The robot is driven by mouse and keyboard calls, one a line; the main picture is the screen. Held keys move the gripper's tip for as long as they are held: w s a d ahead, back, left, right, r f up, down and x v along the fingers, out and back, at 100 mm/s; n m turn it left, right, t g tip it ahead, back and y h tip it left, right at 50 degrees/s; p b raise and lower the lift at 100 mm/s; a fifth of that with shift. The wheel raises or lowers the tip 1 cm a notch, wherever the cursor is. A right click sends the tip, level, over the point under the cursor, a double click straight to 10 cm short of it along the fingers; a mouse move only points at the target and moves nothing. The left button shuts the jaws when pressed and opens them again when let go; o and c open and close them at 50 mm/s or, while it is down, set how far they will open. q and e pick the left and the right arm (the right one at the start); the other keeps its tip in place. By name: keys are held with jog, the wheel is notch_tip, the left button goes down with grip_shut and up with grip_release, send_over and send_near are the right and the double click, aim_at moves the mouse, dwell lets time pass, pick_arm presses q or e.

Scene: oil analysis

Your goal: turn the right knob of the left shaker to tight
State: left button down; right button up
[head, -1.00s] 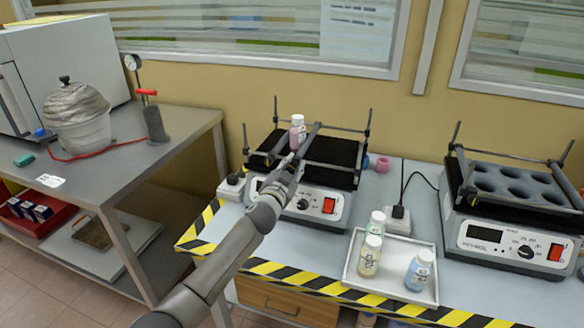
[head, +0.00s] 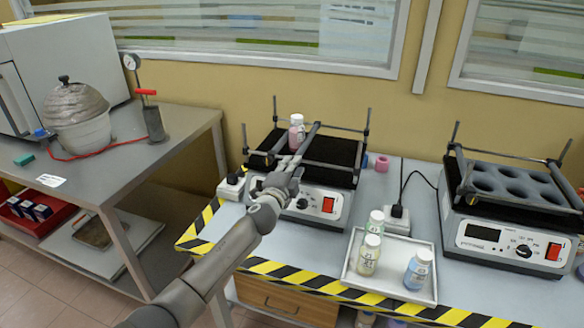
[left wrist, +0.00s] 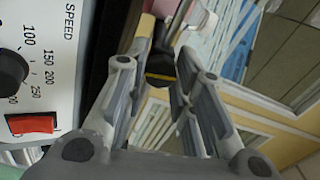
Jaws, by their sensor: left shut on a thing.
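The left shaker (head: 343,206) stands on the bench with its black platform and a frame of grey rods. A bottle with pink contents and a white cap (head: 297,129) stands on its platform beside a clamp rod. My left gripper (head: 294,162) is at the platform's front edge, above the control panel. In the left wrist view my left gripper (left wrist: 164,55) is shut on a dark knob with a yellow mark (left wrist: 160,75). The head view hides this knob behind the fingers. The knob's exact turn cannot be told. My right gripper is not in view.
A white tray (head: 352,270) with several bottles stands right of the left shaker, near the striped bench edge. A second shaker (head: 500,240) stands farther right. A power strip (head: 232,187) lies left of the left shaker. A pink ring (head: 382,164) lies behind.

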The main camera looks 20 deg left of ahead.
pick_arm(q)
jog(key=shift+m, duration=1.1)
jog(key=shift+f, duration=0.1)
jog(key=c, duration=1.2)
grip_release()
jog(key=shift+s, duration=0.1)
jog(key=s, duration=1.2)
jog(key=shift+a, duration=0.25)
